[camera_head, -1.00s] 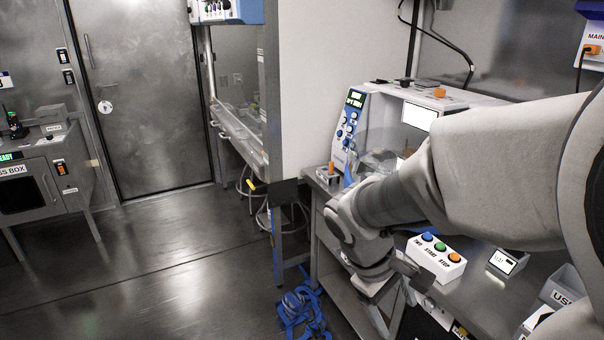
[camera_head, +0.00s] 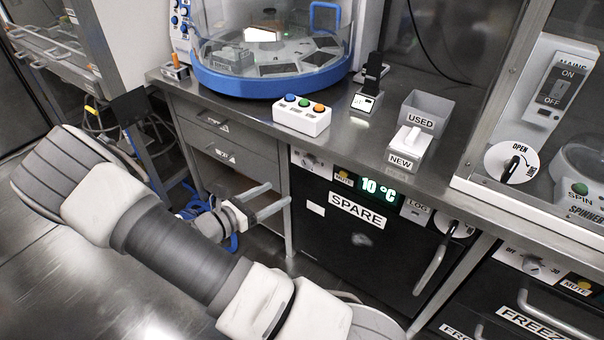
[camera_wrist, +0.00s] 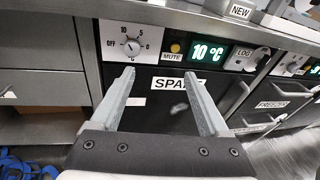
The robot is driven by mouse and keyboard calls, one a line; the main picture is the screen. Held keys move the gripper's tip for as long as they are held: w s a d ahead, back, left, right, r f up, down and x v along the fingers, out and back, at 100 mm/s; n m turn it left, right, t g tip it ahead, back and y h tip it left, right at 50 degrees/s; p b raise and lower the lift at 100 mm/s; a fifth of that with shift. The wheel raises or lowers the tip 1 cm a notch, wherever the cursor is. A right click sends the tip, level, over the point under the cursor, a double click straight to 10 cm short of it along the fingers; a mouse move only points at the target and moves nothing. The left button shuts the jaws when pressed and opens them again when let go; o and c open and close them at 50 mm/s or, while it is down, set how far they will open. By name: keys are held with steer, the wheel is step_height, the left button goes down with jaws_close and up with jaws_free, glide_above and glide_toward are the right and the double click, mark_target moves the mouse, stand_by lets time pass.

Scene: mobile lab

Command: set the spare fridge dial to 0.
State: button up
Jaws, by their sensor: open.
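The spare fridge (camera_head: 340,235) has a black front marked SPARE and stands under the counter. Its green display (camera_head: 378,189) reads 10 °C, and it also shows in the wrist view (camera_wrist: 208,54). The dial (camera_wrist: 131,46) is a small light knob at the panel's left end, with OFF, 10 and 5 printed around it. It is small in the head view (camera_head: 310,160); its exact pointer setting is hard to read. My gripper (camera_head: 278,195) is open and empty in front of the fridge's left side. In the wrist view its fingertips (camera_wrist: 158,77) are below and right of the dial, apart from it.
A MUTE button (camera_wrist: 175,47) and LOG unit (camera_wrist: 242,58) share the panel. A door handle (camera_head: 430,268) juts out at the fridge's right. Drawers (camera_head: 215,120) stand left. A button box (camera_head: 301,116) sits on the counter above. The freezer (camera_head: 525,300) is at right.

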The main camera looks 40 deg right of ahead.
step_height(320, 180, down, 5)
steer(key=w+n+t+h+b, duration=0.1)
steer(key=w+n+t, duration=0.2)
steer(key=n+t, duration=0.15)
steer(key=b, duration=0.4)
glide_toward(306, 165)
steer(key=shift+n+g, duration=0.25)
steer(key=shift+g, duration=0.2)
steer(key=x, duration=0.8)
steer(key=shift+w+d+r, duration=0.15)
steer(key=shift+w+d, duration=0.05)
steer(key=shift+w, duration=0.2)
jaws_close()
